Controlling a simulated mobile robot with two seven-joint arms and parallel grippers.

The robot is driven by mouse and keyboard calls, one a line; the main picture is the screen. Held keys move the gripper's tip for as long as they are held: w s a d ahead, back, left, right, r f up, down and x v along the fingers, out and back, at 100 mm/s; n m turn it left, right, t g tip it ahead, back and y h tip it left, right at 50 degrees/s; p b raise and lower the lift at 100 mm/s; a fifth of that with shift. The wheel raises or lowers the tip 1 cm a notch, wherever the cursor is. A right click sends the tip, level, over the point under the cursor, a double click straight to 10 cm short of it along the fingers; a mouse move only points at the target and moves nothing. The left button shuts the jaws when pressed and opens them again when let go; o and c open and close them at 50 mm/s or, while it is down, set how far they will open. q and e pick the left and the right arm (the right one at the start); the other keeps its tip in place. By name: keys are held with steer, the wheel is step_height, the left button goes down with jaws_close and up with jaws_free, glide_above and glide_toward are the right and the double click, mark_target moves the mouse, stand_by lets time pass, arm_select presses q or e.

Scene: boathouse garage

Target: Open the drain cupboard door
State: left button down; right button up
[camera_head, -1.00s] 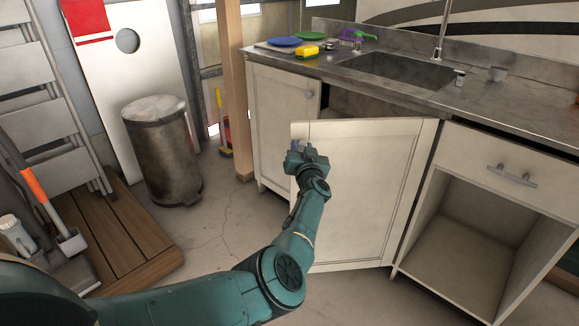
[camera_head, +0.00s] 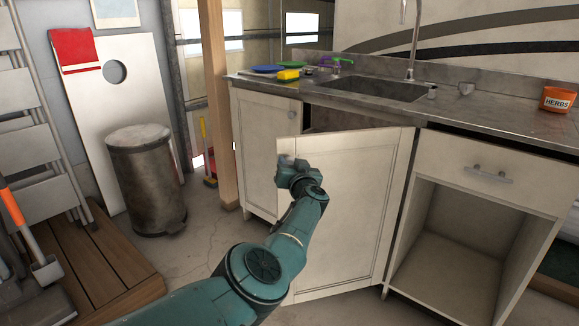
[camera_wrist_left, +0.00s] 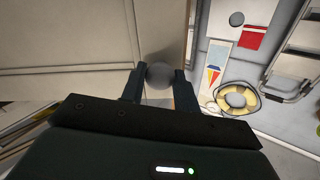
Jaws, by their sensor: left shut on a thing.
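The drain cupboard door (camera_head: 345,215) is a cream panel under the sink. It is hinged on its right side and stands partly open, its left edge swung out toward me, with a dark gap above it. My left gripper (camera_head: 287,168) is at the upper left of this door. In the left wrist view my left gripper (camera_wrist_left: 158,82) is shut on a round grey knob (camera_wrist_left: 159,74), with the pale door (camera_wrist_left: 70,50) behind it. Most of the cupboard's inside is hidden by the door. My right gripper is not in view.
An open cupboard space (camera_head: 450,235) under a drawer (camera_head: 487,170) lies to the right. A closed cupboard door (camera_head: 262,150) is to the left. A metal bin (camera_head: 145,180) and a wooden platform (camera_head: 95,260) stand further left. Cracked bare floor (camera_head: 200,255) lies between.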

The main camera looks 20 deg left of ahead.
mark_target(287, 141)
arm_select(q)
steer(key=shift+s+a+f, duration=0.1)
steer(key=shift+a+f, duration=0.1)
steer(key=shift+a, duration=0.1)
steer(key=c, duration=1.2)
jaws_free()
steer(key=shift+c, duration=0.2)
steer(key=shift+o, duration=1)
steer(key=shift+d+r, duration=0.15)
steer(key=shift+r, duration=0.05)
steer(key=shift+d+r, duration=0.1)
steer(key=shift+r, duration=0.15)
step_height(287, 141, up, 5)
steer(key=p, duration=0.3)
steer(key=shift+f+p, duration=0.2)
steer(key=shift+p, duration=0.1)
steer(key=shift+r+p, duration=1.85)
steer(key=shift+r, duration=0.55)
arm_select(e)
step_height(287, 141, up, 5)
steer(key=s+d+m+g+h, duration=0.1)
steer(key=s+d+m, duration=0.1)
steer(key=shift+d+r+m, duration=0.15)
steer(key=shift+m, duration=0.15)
